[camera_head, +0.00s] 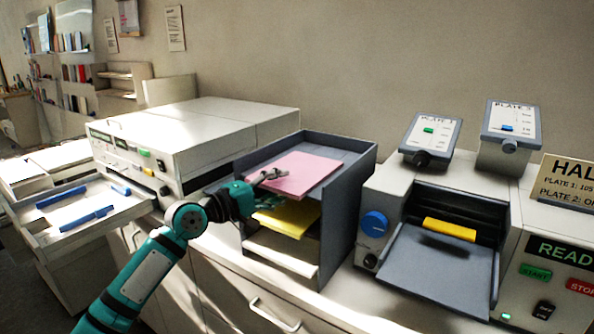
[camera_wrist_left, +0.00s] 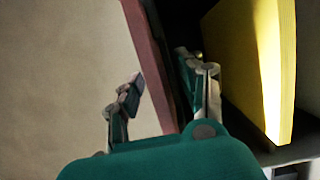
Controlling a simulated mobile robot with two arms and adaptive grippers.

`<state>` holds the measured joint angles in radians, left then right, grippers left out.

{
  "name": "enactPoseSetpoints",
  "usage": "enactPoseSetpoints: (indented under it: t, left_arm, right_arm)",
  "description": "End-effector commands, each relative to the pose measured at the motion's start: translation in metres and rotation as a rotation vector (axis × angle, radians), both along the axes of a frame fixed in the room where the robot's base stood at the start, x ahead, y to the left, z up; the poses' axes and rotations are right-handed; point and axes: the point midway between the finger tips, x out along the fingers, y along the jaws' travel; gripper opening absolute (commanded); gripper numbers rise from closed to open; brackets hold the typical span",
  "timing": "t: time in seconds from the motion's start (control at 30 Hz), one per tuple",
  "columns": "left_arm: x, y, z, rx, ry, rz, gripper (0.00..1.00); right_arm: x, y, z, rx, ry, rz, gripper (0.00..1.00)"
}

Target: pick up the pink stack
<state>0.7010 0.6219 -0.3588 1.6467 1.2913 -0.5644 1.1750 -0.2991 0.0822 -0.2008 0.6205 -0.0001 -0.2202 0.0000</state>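The pink stack (camera_head: 300,176) lies in the top level of a grey tray rack (camera_head: 331,185), its front part sticking out over the level below. My left gripper (camera_head: 266,188) is at its front left edge, with one finger above the stack and the other below it. In the left wrist view, the stack's reddish edge (camera_wrist_left: 156,65) runs between the spread fingers of my left gripper (camera_wrist_left: 165,85). The upper finger looks a little apart from the stack; whether the lower one touches is unclear. My right gripper is in no view.
A yellow stack (camera_head: 286,219) lies in the level below, close to the lower finger; it also shows in the left wrist view (camera_wrist_left: 240,50). A white machine (camera_head: 190,130) stands left of the rack.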

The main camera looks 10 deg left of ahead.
Motion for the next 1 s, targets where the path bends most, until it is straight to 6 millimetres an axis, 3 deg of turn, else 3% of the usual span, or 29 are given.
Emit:
enactPoseSetpoints:
  t: [0.03, 0.33, 0.8, 1.0]
  left_arm:
    - [0.0, 0.0, 0.0, 0.0, 0.0, 0.0, 0.38]
    - [0.0, 0.0, 0.0, 0.0, 0.0, 0.0, 0.0]
    - [0.0, 0.001, 0.003, -0.001, -0.003, 0.0, 0.0]
    - [-0.001, 0.001, 0.031, -0.002, -0.011, 0.001, 0.0]
  right_arm:
    - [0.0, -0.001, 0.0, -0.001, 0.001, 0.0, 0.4]
    - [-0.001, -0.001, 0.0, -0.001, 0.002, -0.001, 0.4]
    - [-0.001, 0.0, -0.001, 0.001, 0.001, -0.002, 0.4]
    - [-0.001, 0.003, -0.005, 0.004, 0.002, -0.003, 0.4]
